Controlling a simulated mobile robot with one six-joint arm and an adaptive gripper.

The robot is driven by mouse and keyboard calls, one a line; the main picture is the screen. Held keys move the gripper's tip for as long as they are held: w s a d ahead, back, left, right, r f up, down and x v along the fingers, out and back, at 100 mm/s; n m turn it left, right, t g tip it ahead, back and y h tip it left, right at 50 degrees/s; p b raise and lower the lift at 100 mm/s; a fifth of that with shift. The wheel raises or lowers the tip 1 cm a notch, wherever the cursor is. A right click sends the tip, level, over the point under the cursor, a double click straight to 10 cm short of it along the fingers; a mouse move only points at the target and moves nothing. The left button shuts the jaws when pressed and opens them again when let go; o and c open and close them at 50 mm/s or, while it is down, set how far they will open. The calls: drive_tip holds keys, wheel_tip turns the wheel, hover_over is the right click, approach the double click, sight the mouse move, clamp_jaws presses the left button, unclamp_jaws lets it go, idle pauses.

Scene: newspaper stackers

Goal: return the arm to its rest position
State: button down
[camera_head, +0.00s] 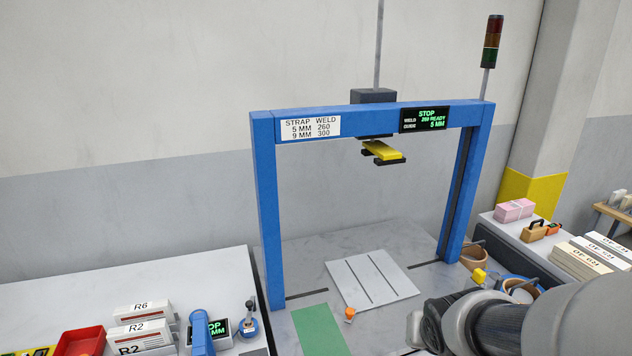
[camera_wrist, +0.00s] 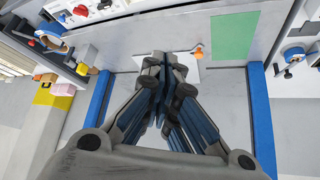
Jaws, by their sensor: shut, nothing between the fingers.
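My gripper (camera_wrist: 163,72) points away from the wrist camera, its dark fingers drawn together with nothing between them. My arm (camera_head: 500,322) reaches in from the lower right in the camera_head view, at the right front of the blue strapping frame (camera_head: 263,205). The fingers cannot be made out in that view. In the wrist view the gripper shows between the two blue posts of the frame, over the grey table. It overlaps part of the white slotted plate (camera_head: 372,279) in the picture; I see no contact.
A yellow-topped weld head (camera_head: 384,151) hangs under the crossbar. A green mat (camera_head: 318,330) and a small orange knob (camera_head: 350,313) lie near the plate. Tape rolls (camera_head: 472,257) and paper stacks (camera_head: 592,256) stand right. A red tray (camera_head: 80,342) and bundles (camera_head: 143,330) are left.

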drive_tip(key=s+a+r+n+g, duration=0.1)
drive_tip(key=s+a+r, duration=0.2)
drive_tip(key=s, duration=0.7)
drive_tip(key=s+a+r+n+g+y, duration=0.1)
drive_tip(key=s+r, duration=0.3)
drive_tip(key=s, duration=0.6)
drive_tip(key=shift+a+r, duration=0.4)
drive_tip(key=shift+a, duration=0.5)
drive_tip(key=shift+d, duration=0.1)
